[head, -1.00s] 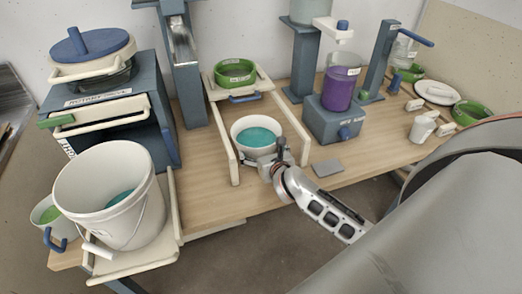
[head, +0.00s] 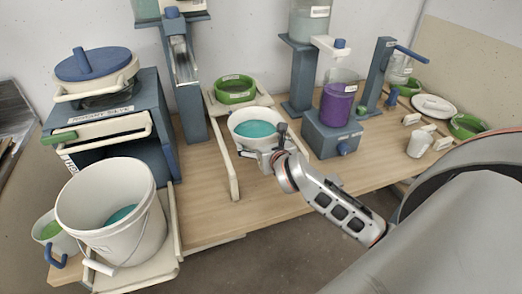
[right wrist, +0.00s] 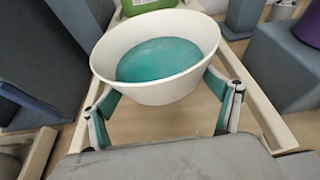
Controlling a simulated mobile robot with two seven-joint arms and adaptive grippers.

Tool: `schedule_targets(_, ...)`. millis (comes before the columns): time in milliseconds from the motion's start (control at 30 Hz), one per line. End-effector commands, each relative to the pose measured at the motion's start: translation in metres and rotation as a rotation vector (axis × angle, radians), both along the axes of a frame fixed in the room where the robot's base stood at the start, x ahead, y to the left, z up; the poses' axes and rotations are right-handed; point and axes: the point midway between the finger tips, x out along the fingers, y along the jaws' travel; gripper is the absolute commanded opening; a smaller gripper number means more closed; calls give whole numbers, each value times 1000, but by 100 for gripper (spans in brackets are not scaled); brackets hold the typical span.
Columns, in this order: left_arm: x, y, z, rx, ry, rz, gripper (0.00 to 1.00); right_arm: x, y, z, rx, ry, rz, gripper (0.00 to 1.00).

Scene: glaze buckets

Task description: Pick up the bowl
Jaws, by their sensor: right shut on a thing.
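The white bowl (head: 256,144) holds teal liquid (head: 256,128) and is about level at the middle of the wooden table in the head view. It also shows in the right wrist view (right wrist: 155,92), filling the upper middle. My right gripper (head: 270,157) is shut on the bowl from its front side. In the right wrist view, its teal-padded fingers (right wrist: 160,98) press on both sides of the bowl. The bowl appears raised above the cream rails of the frame. My left gripper is not in view.
A green bowl (head: 235,97) sits on the cream frame (head: 232,178) behind. A purple-filled container (head: 337,104) on a blue-grey block (head: 331,136) stands to the right. Some table front is clear.

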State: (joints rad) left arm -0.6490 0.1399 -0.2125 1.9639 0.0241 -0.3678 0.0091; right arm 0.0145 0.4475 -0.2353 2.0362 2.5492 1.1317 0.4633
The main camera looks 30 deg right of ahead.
Motion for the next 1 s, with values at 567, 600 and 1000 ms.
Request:
schedule_targets(567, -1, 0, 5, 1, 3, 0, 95, 1, 0, 67, -2, -8, 0, 46)
schedule_targets(600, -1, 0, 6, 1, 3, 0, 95, 1, 0, 70, -1, -8, 0, 46)
schedule_targets(1000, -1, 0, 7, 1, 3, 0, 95, 1, -1, 90, -2, -7, -1, 46)
